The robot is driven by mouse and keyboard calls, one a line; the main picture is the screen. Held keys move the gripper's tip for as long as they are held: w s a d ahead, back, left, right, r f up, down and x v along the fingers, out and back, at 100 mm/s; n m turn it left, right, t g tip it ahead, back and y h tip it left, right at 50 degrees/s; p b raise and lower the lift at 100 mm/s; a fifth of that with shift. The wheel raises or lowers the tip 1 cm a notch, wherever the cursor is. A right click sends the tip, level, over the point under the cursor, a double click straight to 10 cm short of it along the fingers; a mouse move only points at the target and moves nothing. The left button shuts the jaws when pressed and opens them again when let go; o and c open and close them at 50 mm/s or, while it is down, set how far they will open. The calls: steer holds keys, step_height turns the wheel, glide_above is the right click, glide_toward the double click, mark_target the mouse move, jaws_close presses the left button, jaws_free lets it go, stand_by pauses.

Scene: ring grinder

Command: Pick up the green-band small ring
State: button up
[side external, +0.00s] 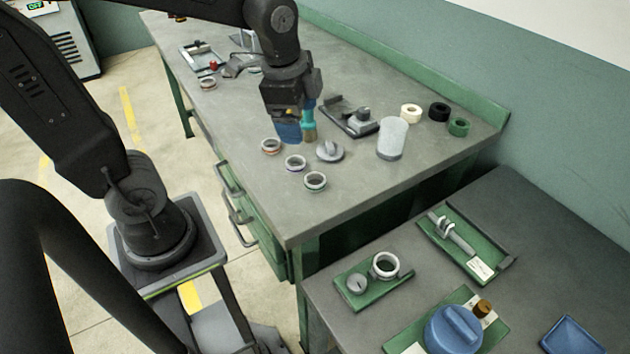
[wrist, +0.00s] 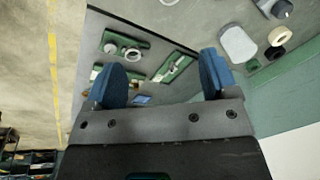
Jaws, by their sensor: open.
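The green-band small ring (side external: 315,181) lies flat on the grey workbench near its front corner in the side external view. It is a pale ring with a dark open middle and a green lower band. My gripper (side external: 290,133) hangs above the bench, behind and to the left of this ring and apart from it. In the wrist view my gripper (wrist: 165,80) has its two blue fingers wide apart with nothing between them. A pale round part (wrist: 169,2) is cut by the top edge there, and its band cannot be made out.
A purple-band ring (side external: 296,163) and an orange-band ring (side external: 271,146) lie close by. A grey knobbed part (side external: 330,151) and a pale cylinder (side external: 392,138) stand to the right. A lower table (side external: 330,290) holds green trays. The bench's front corner is clear.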

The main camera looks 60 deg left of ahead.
steer(key=w+a+f+m+g, duration=0.2)
steer(key=w+f+m, duration=0.2)
steer(key=m, duration=0.3)
glide_toward(315, 176)
steer(key=f, duration=0.2)
steer(key=d+f, duration=0.1)
steer(key=f, duration=0.5)
steer(key=shift+s+d+f, duration=0.2)
steer(key=shift+s+d, duration=0.05)
steer(key=shift+s, duration=0.15)
steer(key=shift+c, duration=0.4)
steer(key=c, duration=0.9)
steer(key=shift+c, duration=0.2)
steer(key=shift+r, duration=0.15)
